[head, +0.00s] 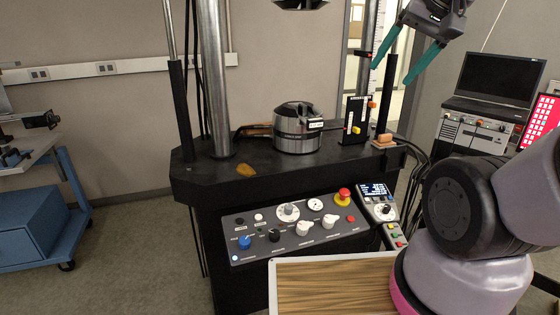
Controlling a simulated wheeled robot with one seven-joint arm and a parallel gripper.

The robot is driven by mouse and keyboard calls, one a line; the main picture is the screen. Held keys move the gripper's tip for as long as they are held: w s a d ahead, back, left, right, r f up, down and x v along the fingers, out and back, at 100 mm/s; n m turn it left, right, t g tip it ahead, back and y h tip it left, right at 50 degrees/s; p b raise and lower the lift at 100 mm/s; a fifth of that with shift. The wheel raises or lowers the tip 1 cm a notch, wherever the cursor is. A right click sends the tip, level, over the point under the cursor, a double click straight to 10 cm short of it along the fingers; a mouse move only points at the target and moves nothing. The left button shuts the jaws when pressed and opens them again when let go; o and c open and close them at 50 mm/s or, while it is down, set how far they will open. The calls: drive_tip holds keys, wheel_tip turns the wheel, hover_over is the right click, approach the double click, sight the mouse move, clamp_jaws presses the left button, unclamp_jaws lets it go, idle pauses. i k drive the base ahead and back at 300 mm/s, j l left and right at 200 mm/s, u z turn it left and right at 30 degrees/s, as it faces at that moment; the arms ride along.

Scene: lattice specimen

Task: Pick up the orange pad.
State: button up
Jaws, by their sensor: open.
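A small, flat, orange-yellow pad (246,170) lies on the black machine table (215,182), near its front left edge. A second small orange-tan block (384,140) sits at the table's right end, beside a black post. I cannot tell for sure which one is the orange pad. My gripper (395,75) is at the upper right, with two teal fingers spread apart and pointing down-left. It is open and empty, and appears above the right end of the table, apart from both orange things.
A grey and black cylinder (297,130) stands mid-table, with a thick metal column (213,80) to its left. A black upright plate (356,120) stands to the right. A control panel (290,222) with knobs is below the front edge. A laptop (500,80) is at right.

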sight(384, 141)
drive_tip(key=l+u, duration=0.25)
drive_tip(key=l, duration=0.4)
drive_tip(key=l+u, duration=0.2)
drive_tip(key=l, duration=0.45)
drive_tip(key=l+u, duration=0.25)
drive_tip(key=l, duration=0.4)
drive_tip(key=k+l+u, duration=0.25)
drive_tip(key=l, duration=0.35)
drive_tip(key=i+l+u, duration=0.1)
drive_tip(key=i+l, duration=0.25)
